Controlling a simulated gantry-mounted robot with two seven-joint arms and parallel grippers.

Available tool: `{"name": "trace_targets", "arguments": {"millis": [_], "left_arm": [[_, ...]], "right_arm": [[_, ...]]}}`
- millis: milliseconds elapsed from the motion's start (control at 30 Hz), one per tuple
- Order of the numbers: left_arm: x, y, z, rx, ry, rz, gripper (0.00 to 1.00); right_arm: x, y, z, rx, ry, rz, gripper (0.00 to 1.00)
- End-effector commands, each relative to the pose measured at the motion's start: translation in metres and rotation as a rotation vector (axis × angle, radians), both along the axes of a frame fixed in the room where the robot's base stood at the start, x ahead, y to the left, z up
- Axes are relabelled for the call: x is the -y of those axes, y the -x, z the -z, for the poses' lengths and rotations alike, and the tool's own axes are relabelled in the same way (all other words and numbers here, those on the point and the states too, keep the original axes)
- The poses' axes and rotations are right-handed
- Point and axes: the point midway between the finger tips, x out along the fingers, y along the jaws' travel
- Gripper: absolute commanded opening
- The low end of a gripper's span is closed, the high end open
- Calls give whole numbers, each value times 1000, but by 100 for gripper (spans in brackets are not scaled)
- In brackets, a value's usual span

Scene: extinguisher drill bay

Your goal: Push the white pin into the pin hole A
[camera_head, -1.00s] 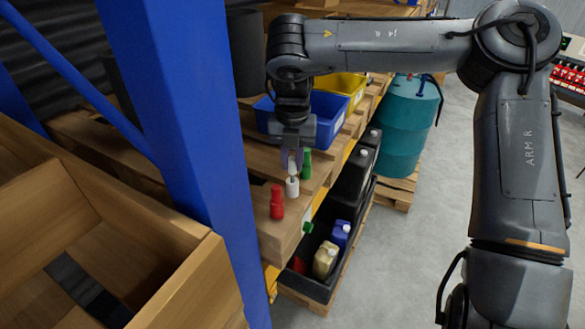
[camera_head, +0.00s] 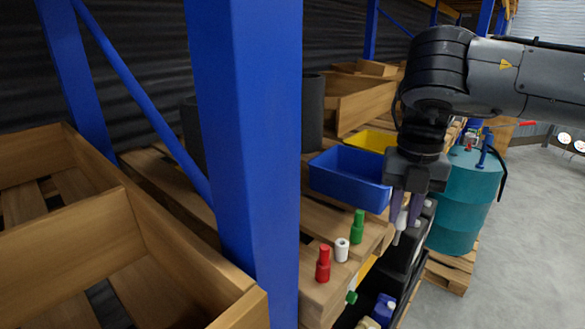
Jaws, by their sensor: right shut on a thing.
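My right gripper (camera_head: 402,218) is shut on the white pin (camera_head: 398,226), which points down and slightly tilted near the pallet's right edge. The pin is apart from a short white holder (camera_head: 342,251) with a dark opening in its top. A red pin in its red holder (camera_head: 323,264) and a green one (camera_head: 357,227) stand on either side of the white holder. No mark reading A is legible, so I cannot tell where pin hole A is. My left gripper is not in view.
A blue bin (camera_head: 345,178) stands close left of my right gripper, a yellow bin (camera_head: 371,141) behind it. A blue rack post (camera_head: 245,150) crosses the view. A teal drum (camera_head: 462,205) stands at right, with clear floor (camera_head: 540,230) beyond.

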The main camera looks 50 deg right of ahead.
Motion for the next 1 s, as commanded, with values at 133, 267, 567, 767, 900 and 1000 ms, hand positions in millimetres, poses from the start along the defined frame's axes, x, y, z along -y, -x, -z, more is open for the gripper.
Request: {"name": "trace_targets", "arguments": {"millis": [133, 267, 567, 767, 900, 1000], "left_arm": [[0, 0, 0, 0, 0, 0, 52], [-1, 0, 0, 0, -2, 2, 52], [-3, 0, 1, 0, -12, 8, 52], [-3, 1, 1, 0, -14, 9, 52], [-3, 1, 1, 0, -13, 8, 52], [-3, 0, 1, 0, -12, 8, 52]], "right_arm": [[0, 12, -7, 23, -5, 1, 0], [-1, 32, 0, 19, -5, 75, 0], [-5, 58, 15, -3, -2, 647, 0], [-7, 69, 28, -4, -2, 1049, 0], [-9, 76, 37, -5, -4, 1329, 0], [-10, 79, 43, -4, -4, 1531, 0]]}}
